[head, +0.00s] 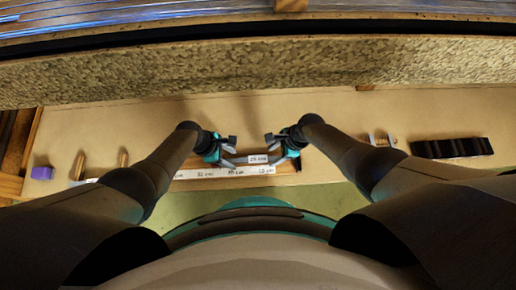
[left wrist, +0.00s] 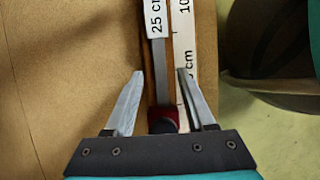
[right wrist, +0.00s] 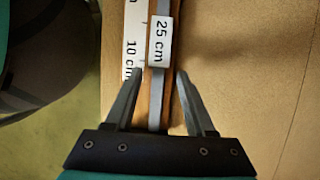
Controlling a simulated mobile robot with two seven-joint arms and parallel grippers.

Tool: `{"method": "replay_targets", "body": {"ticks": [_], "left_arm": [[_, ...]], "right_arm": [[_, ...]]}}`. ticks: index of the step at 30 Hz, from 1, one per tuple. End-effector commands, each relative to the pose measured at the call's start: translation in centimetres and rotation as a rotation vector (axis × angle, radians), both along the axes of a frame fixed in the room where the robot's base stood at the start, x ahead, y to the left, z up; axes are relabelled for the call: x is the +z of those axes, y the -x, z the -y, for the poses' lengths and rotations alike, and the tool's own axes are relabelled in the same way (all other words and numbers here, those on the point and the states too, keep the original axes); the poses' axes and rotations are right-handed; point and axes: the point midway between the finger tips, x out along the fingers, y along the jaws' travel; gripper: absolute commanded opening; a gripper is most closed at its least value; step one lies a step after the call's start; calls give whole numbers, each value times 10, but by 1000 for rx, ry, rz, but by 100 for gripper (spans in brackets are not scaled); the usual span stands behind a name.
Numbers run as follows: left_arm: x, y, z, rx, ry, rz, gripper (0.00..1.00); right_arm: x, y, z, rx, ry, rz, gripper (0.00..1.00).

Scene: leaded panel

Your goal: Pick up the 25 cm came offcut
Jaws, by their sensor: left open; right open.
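The came offcut is a thin grey strip with a white "25 cm" tag (head: 258,159). It lies along a wooden strip beside a white length scale (head: 215,173) on the bench. In the left wrist view the grey came (left wrist: 160,62) runs between the fingers, with a dark red-and-black end near the gripper. In the right wrist view the came (right wrist: 155,112) also passes between the fingers, below its tag (right wrist: 159,40). My left gripper (head: 230,160) is open around the left part. My right gripper (head: 272,160) is open around the right part. Neither touches it visibly.
A purple block (head: 42,173) and wooden pegs stand at the left. A black ridged holder (head: 452,148) and a small metal-and-wood item (head: 381,140) lie at the right. A textured panel (head: 250,70) spans the back. The brown bench surface between is mostly clear.

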Motion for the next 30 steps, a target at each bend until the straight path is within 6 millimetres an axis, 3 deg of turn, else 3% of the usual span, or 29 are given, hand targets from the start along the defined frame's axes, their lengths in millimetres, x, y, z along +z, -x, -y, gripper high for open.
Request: {"method": "replay_targets", "body": {"ticks": [18,30], "left_arm": [[-6,1,2,-1,-4,0,55],[-6,1,2,-1,-4,0,11]], "right_arm": [[-6,2,-4,2,-1,-2,55],[-6,2,-4,2,-1,-2,11]]}}
